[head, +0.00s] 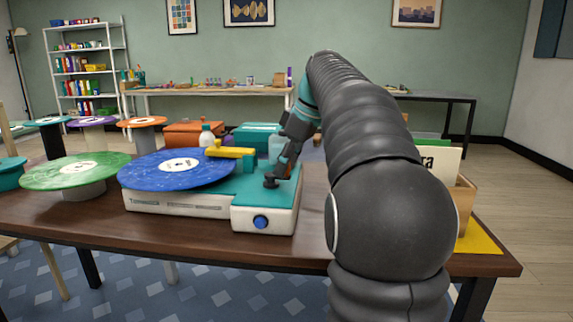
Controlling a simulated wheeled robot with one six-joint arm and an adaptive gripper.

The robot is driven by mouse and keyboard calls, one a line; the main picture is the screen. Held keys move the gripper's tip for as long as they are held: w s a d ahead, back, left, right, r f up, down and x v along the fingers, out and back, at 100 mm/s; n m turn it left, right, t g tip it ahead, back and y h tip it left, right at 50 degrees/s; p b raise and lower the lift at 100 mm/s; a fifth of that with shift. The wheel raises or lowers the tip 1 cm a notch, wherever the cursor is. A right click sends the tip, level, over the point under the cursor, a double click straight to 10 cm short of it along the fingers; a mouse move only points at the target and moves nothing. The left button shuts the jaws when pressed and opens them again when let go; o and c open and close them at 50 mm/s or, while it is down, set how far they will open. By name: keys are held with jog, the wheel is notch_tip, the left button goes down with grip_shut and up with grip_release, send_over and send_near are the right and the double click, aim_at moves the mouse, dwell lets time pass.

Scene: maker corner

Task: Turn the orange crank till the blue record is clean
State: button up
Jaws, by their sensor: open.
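The blue record (205,181) lies flat on a white and teal machine (177,204) on the table. Its surface carries pale specks, and it has a white label. A yellow bar (230,152) reaches over its far part. My gripper (279,176) is open and tilted down over the machine's teal top, right of the record. A little orange-red (292,158) shows among the dark fingers; I cannot tell if it is the orange crank or part of my gripper. I cannot tell whether the fingers touch anything.
A green record (50,174) stands on a stand at left, with smaller purple, orange and teal ones behind. A white bottle (206,136) and an orange case (180,134) stand behind the machine. A wooden crate (465,200) with sleeves is at right, partly behind my arm.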

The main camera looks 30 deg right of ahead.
grip_shut()
jog(key=shift+s, duration=0.1)
